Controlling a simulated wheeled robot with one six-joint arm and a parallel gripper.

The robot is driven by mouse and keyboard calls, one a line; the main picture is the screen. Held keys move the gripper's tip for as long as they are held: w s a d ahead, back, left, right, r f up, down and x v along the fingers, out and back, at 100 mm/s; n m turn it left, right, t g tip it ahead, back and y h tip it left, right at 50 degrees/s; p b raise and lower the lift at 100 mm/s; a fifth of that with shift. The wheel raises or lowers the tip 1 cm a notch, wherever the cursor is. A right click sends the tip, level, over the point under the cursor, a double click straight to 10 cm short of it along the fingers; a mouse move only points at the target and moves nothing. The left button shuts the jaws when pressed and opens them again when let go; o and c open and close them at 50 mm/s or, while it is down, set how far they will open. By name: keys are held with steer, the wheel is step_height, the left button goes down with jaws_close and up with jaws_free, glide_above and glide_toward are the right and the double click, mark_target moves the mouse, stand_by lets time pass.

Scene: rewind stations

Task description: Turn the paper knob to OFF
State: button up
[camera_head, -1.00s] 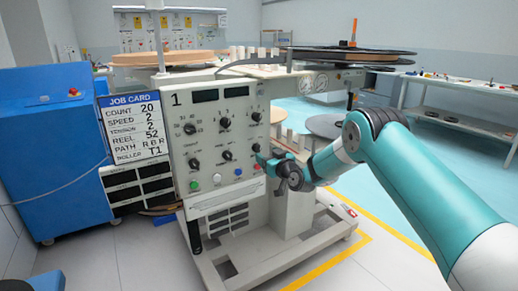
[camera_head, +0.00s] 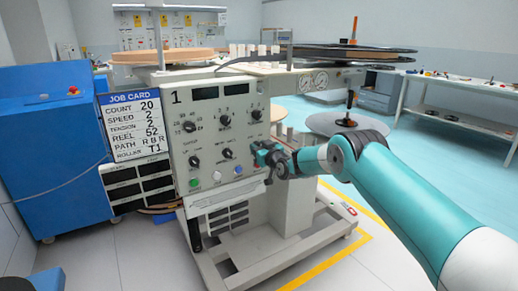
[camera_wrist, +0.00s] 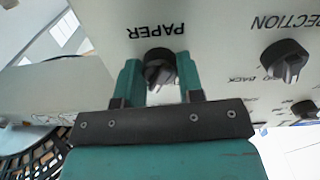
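The paper knob (camera_wrist: 160,70) is a round black knob under the upside-down word PAPER on the pale panel in the wrist view. My gripper (camera_wrist: 157,66) has one teal finger on each side of the knob, with the fingers spread apart. I cannot tell whether they touch it. The knob's pointer faces towards my palm in the wrist view; its OFF mark is not readable. In the head view, my gripper (camera_head: 262,155) is at the right edge of the control panel (camera_head: 205,145) and hides the paper knob.
The direction knob (camera_wrist: 285,60) is beside the paper knob in the wrist view. Several other knobs and coloured buttons (camera_head: 217,176) sit on the panel. A job card (camera_head: 133,125) is left of it. A reel disc (camera_head: 345,125) stands behind my arm.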

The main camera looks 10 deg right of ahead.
steer(key=shift+c, duration=1.4)
steer(key=shift+f+b, duration=0.1)
steer(key=shift+b, duration=0.3)
steer(key=shift+f+n+b, duration=0.2)
steer(key=shift+n+b, duration=0.9)
steer(key=shift+b, duration=0.1)
steer(key=n+b, duration=0.2)
steer(key=b, duration=0.1)
steer(key=shift+n, duration=0.3)
steer(key=n+b, duration=0.3)
steer(key=b, duration=0.1)
steer(key=shift+n+b, duration=0.3)
steer(key=shift+b, duration=0.05)
steer(key=n+b, duration=0.3)
steer(key=shift+r+n, duration=0.15)
steer(key=shift+n, duration=0.15)
steer(key=shift+a+r+b, duration=0.1)
steer(key=shift+b, duration=0.2)
